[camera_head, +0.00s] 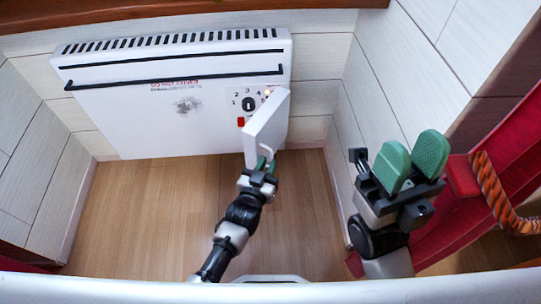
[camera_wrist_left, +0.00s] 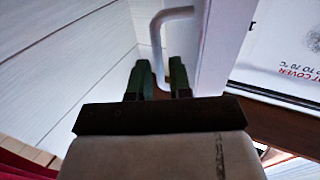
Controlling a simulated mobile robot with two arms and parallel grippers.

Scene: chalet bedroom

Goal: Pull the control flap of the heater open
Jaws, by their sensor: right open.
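The white heater (camera_head: 170,115) is mounted on the back wall. Its control flap (camera_head: 268,127) stands swung out from the front on the right side, uncovering a panel with a dial (camera_head: 248,104). In the left wrist view the flap (camera_wrist_left: 218,45) shows a white loop handle (camera_wrist_left: 158,40) on its face. My left gripper (camera_head: 266,165) is at the flap's lower end. Its green fingers (camera_wrist_left: 163,80) are close together with the handle's bar between them; their contact is partly hidden. My right gripper (camera_head: 411,160) is open and empty, away from the heater at the right.
The wood floor (camera_head: 150,215) in front of the heater is clear. A panelled side wall (camera_head: 405,85) is on the right. A red bench or chair (camera_head: 510,125) with an orange rope (camera_head: 492,190) is at the right edge, close to my right gripper.

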